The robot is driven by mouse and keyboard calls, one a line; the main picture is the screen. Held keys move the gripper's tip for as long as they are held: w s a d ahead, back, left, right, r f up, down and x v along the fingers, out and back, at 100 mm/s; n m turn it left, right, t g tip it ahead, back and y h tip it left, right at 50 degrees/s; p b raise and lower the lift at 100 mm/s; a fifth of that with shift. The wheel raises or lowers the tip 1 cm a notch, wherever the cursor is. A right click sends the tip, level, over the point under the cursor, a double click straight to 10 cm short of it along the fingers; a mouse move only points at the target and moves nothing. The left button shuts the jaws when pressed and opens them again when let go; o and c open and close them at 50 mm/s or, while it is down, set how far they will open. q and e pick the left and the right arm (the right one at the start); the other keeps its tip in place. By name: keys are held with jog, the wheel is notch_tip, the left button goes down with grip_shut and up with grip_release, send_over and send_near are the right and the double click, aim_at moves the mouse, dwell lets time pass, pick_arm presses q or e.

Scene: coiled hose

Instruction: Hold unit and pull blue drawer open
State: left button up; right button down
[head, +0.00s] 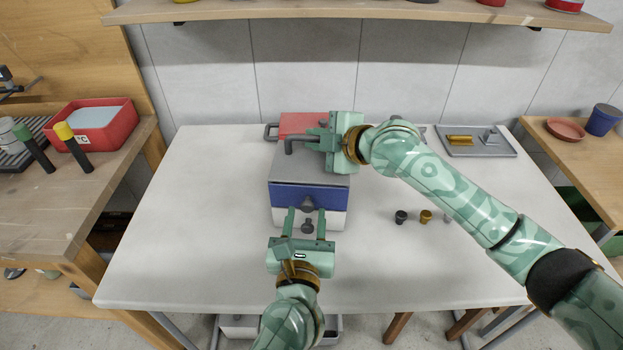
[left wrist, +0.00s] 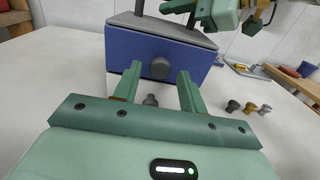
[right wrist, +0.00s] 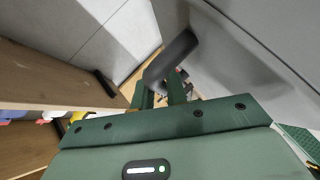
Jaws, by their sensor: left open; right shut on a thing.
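The drawer unit stands on the white table, with a grey top (head: 292,160), a blue drawer (head: 290,195) and a white drawer (head: 282,216) below it. The blue drawer front has a dark round knob (left wrist: 160,68); the white drawer has a similar knob (head: 307,227). My left gripper (head: 306,211) is open in front of the unit, its fingers pointing at the blue drawer and apart from its knob in the left wrist view (left wrist: 155,78). My right gripper (head: 310,143) is shut on the dark handle (right wrist: 172,58) on top of the unit.
A red box (head: 302,124) is behind the unit. Several small knobs, one a brass knob (head: 425,216), stand on the table to the right. A grey tray (head: 476,140) lies at the back right. The table's left side is clear.

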pick_arm(q)
jog(key=shift+w+d, duration=0.1)
jog(key=shift+w, duration=0.45)
jog(key=c, duration=0.8)
jog(key=shift+s, duration=0.15)
jog(key=s, duration=0.8)
jog(key=shift+a, duration=0.4)
dwell(0.4)
jog(key=shift+s+f, duration=0.1)
jog(key=o, duration=0.8)
